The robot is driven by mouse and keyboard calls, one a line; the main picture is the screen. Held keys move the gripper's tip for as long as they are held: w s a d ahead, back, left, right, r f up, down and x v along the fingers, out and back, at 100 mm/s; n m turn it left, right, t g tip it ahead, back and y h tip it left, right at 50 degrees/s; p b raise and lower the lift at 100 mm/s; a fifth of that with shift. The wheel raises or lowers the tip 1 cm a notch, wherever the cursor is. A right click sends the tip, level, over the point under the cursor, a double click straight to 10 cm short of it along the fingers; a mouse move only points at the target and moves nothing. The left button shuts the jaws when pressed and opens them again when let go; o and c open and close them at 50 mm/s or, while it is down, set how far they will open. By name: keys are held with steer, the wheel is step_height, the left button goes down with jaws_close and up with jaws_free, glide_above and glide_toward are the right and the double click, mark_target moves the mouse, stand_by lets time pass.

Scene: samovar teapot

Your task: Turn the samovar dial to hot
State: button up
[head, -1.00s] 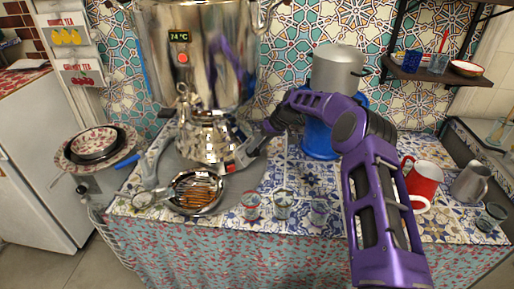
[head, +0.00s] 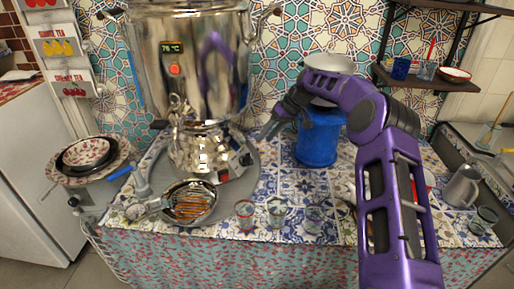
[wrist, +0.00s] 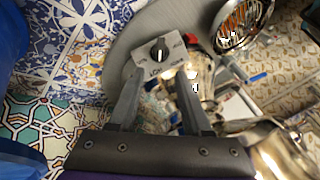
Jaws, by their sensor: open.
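The samovar (head: 195,75) is a large shiny metal urn with a small green readout (head: 171,47) that seems to read 76 °C and an orange-red light (head: 174,70) below it. The dial (wrist: 160,50) is a black knob on a light plate, its pale line about upright in the wrist view, with a red mark at the plate's right. The dial's box (head: 245,161) shows small at the base's right in the head view. My gripper (wrist: 158,85) is open and empty, its fingers apart from the dial; in the head view it hangs up and right of the box (head: 268,132).
A shiny teapot (head: 200,150) stands before the samovar, with a strainer bowl (head: 190,203) in front. Several small glasses (head: 278,212) line the counter's front. A blue canister (head: 318,140) stands behind my arm.

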steer(key=v, duration=0.6)
steer(key=shift+r, duration=0.15)
steer(key=shift+d, duration=0.1)
